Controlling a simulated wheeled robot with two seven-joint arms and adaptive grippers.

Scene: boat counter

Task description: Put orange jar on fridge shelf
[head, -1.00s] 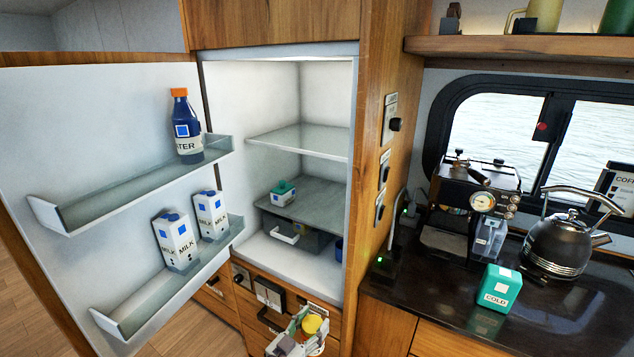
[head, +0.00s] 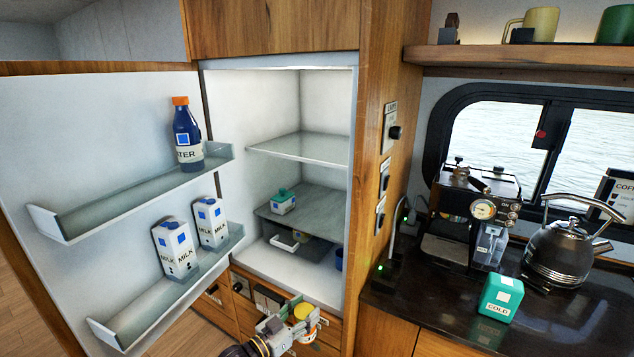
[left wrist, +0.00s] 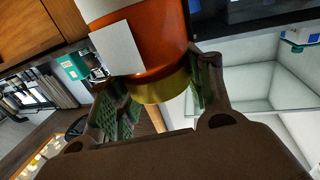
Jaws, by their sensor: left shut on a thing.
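The orange jar (left wrist: 160,40) has a white label and a yellow lid and fills the top of the left wrist view. My left gripper (left wrist: 160,95) is shut on it, with a finger on each side near the lid. In the head view my left gripper (head: 288,326) is at the bottom centre, in front of the drawers below the fridge opening. There the jar (head: 303,312) shows mainly as its yellow lid. The open fridge has an upper glass shelf (head: 315,147) and a middle shelf (head: 325,214). My right gripper is not in view.
A green-lidded container (head: 282,202) stands at the middle shelf's left; its right side is bare. The fridge door (head: 110,110) is open left, holding a water bottle (head: 187,140) and milk cartons (head: 175,248). A green COLD box (head: 500,299) and kettle (head: 566,250) stand on the counter.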

